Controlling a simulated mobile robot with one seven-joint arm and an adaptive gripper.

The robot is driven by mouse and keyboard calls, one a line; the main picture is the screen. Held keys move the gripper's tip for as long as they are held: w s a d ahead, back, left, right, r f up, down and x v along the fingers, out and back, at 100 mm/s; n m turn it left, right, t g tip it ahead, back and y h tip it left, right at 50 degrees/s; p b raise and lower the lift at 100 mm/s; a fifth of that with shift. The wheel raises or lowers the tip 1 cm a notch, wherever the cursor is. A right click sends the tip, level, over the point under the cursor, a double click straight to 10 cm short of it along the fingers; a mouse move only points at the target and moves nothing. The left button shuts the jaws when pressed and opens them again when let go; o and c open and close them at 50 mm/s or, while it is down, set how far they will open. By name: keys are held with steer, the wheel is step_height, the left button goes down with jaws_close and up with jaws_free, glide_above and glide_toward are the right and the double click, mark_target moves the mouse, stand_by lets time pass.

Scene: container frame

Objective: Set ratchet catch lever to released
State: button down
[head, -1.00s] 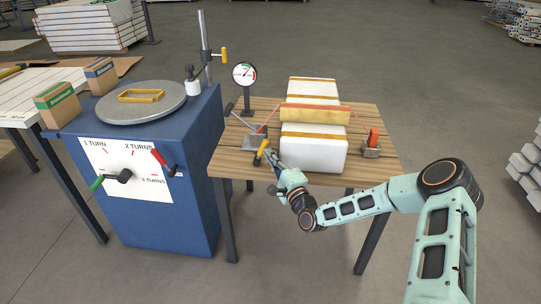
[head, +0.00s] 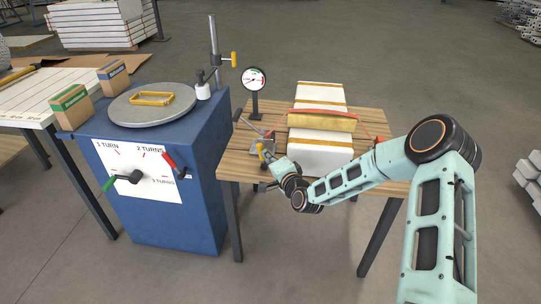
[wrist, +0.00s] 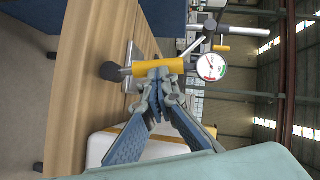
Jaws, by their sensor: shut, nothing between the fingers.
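The yellow-handled lever (head: 261,151) stands on a grey metal ratchet block (head: 256,161) at the left of the wooden table. I take it to be the catch lever. In the wrist view its yellow grip (wrist: 172,66) lies across the picture, with a dark round end at its left. My gripper (head: 270,161) is shut and empty, low beside the lever on its right. In the wrist view the fingertips (wrist: 158,82) are at the yellow grip, touching or very close. The lever's foot is partly hidden by my gripper.
A dial gauge (head: 254,79) stands behind the lever. A longer grey crank handle (head: 250,127) is close by. A strapped white package (head: 320,158) fills the table's middle. The blue turntable cabinet (head: 210,130) stands to the left.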

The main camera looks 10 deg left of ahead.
steer(key=shift+a+r, duration=0.1)
steer(key=shift+a, duration=0.35)
stand_by(0.3)
steer(key=shift+d, duration=0.1)
stand_by(0.5)
